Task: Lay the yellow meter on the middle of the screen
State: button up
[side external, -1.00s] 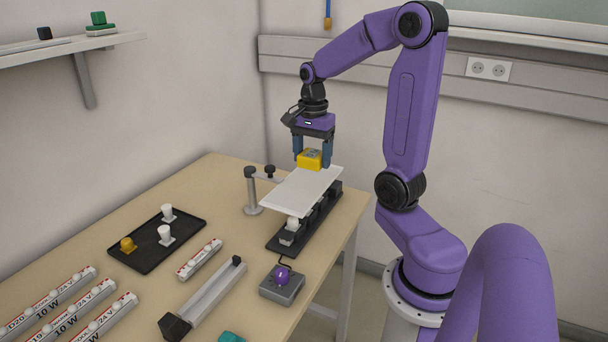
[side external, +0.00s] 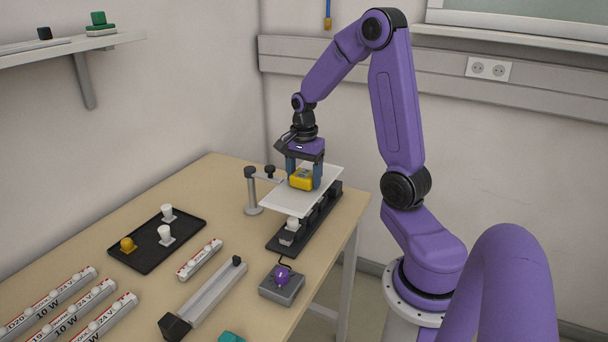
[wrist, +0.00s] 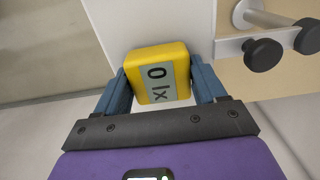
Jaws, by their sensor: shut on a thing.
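The yellow meter (side external: 302,180) is between the blue fingers of my gripper (side external: 304,176), which is shut on it. In the wrist view the meter (wrist: 157,72) shows a grey display reading "0 lx", and my gripper (wrist: 158,84) has one finger on each side of it. The white screen (side external: 284,201) is a flat plate over a dark base on the table. The meter is over the screen's middle area, very low; I cannot tell if it touches the surface. The screen (wrist: 118,22) also shows behind the meter in the wrist view.
A grey clamp post (side external: 252,190) with black knobs stands close left of the screen. A black tray (side external: 140,255) with white and amber pieces, a control box with a purple knob (side external: 281,277), a rail (side external: 208,296) and several labelled lamp bars (side external: 60,308) occupy the front.

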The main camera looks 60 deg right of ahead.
jog(key=shift+f, duration=0.15)
jog(key=o, duration=1.1)
